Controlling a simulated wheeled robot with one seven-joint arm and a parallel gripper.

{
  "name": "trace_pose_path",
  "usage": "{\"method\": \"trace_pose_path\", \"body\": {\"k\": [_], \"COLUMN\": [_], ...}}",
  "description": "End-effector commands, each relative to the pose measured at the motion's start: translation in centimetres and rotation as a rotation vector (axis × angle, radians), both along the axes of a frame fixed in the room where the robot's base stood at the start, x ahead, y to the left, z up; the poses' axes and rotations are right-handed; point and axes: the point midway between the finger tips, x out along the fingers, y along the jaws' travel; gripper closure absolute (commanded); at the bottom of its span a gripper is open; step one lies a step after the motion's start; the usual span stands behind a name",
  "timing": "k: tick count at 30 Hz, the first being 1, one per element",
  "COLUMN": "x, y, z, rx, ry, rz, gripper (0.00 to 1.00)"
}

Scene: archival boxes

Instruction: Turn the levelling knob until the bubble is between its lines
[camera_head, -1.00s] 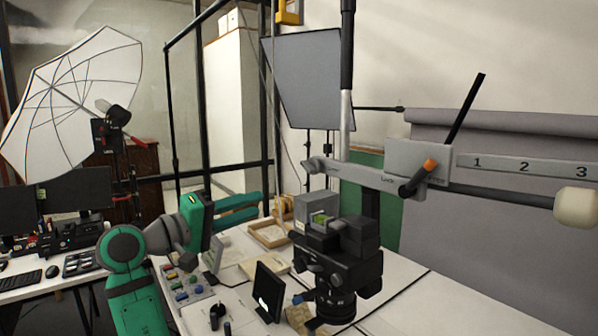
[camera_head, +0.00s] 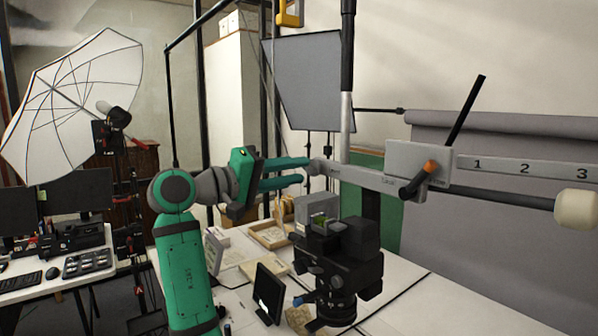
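A black camera (camera_head: 340,268) hangs lens-down from the grey horizontal arm (camera_head: 365,178) of a copy stand. A small green vial (camera_head: 320,219), which looks like the bubble level, sits on top of it. The bubble and its lines are too small to read. A grey rounded knob (camera_head: 318,168) is at the arm's left end; I cannot tell whether it is the levelling knob. My green gripper (camera_head: 304,171) points right, its two fingers apart, with the tips close to this grey knob. Contact cannot be made out.
A small black screen (camera_head: 268,294) stands on the white table left of the camera. Wooden trays (camera_head: 270,236) lie behind it.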

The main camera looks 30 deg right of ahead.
Motion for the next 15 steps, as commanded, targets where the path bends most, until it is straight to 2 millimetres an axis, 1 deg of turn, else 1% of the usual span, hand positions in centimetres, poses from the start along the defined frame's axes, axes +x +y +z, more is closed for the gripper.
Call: {"method": "trace_pose_path", "body": {"k": [1,3,6,14,15], "x": [0.03,0.13,0.23,0.27,0.28], "y": [-0.58,-1.06,-1.42,-1.52,-1.51], "z": [-0.01,-0.03,-0.02,-0.03,-0.03], "rx": [0.001,0.0,0.001,0.0,0.0], "ry": [0.0,0.0,0.0,0.0,0.0], "rz": [-0.002,-0.001,0.0,0.001,0.002], "gripper": [0.72,0.72,0.72,0.72,0.74]}}
